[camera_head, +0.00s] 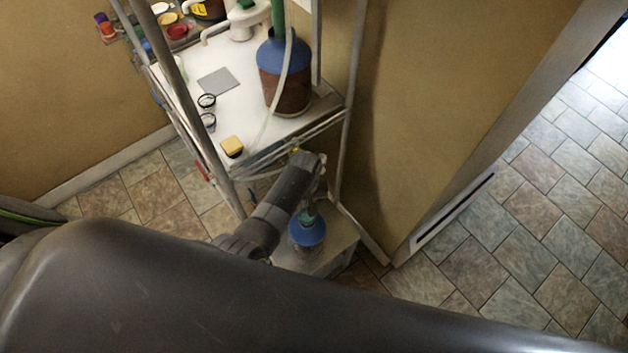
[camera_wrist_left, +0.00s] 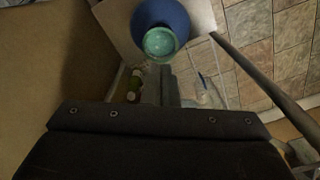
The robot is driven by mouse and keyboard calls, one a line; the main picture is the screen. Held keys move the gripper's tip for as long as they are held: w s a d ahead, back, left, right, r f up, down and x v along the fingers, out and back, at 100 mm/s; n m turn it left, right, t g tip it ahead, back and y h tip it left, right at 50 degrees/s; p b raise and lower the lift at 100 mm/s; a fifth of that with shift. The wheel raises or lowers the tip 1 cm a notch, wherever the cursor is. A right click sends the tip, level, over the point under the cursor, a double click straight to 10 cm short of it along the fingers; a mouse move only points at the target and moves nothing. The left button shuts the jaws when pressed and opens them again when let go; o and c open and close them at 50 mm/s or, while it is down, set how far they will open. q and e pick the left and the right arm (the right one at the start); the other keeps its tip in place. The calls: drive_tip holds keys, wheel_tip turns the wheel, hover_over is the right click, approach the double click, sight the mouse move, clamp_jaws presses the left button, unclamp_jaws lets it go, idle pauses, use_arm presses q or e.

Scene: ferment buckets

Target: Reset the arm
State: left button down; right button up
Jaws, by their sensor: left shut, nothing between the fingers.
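My left arm reaches up from the lower middle of the head view. Its wrist bends down at the front of the shelf rack, with the left gripper (camera_head: 318,186) just above a blue vessel with a green neck (camera_head: 307,232) on the lower shelf. In the left wrist view the gripper (camera_wrist_left: 168,75) is shut and empty, its fingers small and dim. The blue vessel (camera_wrist_left: 178,16) with its round green top (camera_wrist_left: 160,44) shows beyond the fingertips. Whether they touch it cannot be told. My right gripper is not in view.
The rack's white upper shelf (camera_head: 245,100) holds a blue-topped jug with dark contents (camera_head: 284,75), a grey plate (camera_head: 217,81), a yellow sponge-like block (camera_head: 232,146) and small rings. Metal posts (camera_head: 185,95) and a tan wall (camera_head: 440,90) stand close. Open tiled floor (camera_head: 560,230) lies right.

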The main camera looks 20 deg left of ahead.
use_arm(q)
drive_tip(key=s+a+f+m+b, duration=0.1)
drive_tip(key=s+a+f+b, duration=0.3)
drive_tip(key=s+f, duration=0.45)
drive_tip(key=s+a+f+m+b, duration=0.1)
drive_tip(key=s+a+f+b, duration=0.4)
drive_tip(key=f, duration=0.7)
drive_tip(key=s+a+f+b, duration=0.1)
drive_tip(key=s+f, duration=0.3)
drive_tip(key=s, duration=0.4)
drive_tip(key=s+a+f+m+b, duration=0.1)
drive_tip(key=s+a+f, duration=0.3)
drive_tip(key=s, duration=0.4)
drive_tip(key=s+a+f+m+t+y+b, duration=0.1)
drive_tip(key=s+a+f+b, duration=0.2)
drive_tip(key=s+f, duration=0.3)
drive_tip(key=s, duration=0.3)
